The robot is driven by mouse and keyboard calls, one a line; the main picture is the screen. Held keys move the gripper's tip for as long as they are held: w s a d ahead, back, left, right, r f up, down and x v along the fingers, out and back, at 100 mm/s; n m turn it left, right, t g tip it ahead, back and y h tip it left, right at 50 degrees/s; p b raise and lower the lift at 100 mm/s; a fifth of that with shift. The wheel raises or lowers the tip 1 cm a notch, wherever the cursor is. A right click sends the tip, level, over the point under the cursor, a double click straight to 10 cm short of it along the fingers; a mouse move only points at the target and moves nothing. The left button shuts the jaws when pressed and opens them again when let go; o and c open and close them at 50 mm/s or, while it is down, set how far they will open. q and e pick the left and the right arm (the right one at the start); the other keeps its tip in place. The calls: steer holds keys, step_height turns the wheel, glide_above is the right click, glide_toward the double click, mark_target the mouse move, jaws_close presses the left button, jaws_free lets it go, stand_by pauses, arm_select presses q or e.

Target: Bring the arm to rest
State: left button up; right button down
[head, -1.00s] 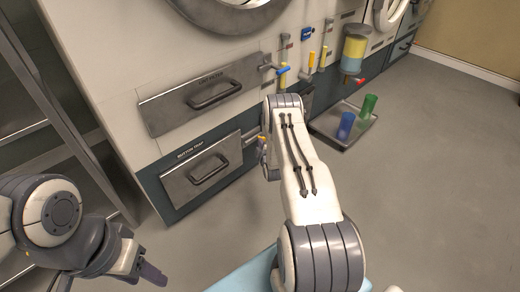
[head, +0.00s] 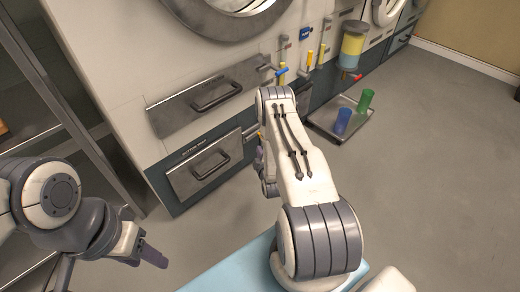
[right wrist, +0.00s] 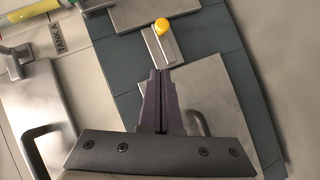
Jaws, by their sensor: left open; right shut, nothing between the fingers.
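My right arm reaches out over the floor toward the machine front in the head view. Its gripper is mostly hidden behind the arm there. In the right wrist view the right gripper (right wrist: 160,78) has its dark fingers together with nothing between them. The fingertips appear over the steel lower drawer front, just below a yellow knob (right wrist: 162,25) on a metal slide; I cannot tell whether they touch. My left gripper (head: 150,255) is low at the left in the head view, with its fingers partly visible and no object seen in it.
The upper drawer (head: 208,98) and lower drawer (head: 207,170) both appear closed. A metal tray (head: 330,132) with a blue cup (head: 342,121) and a green cup (head: 366,102) is at the right, below a yellow-and-blue dispenser (head: 353,46). A metal frame (head: 75,125) stands at left. Grey floor (head: 440,190) is clear at right.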

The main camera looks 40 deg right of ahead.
steer(key=shift+s+a+r, duration=0.15)
steer(key=shift+s+a, duration=0.1)
steer(key=shift+s, duration=0.25)
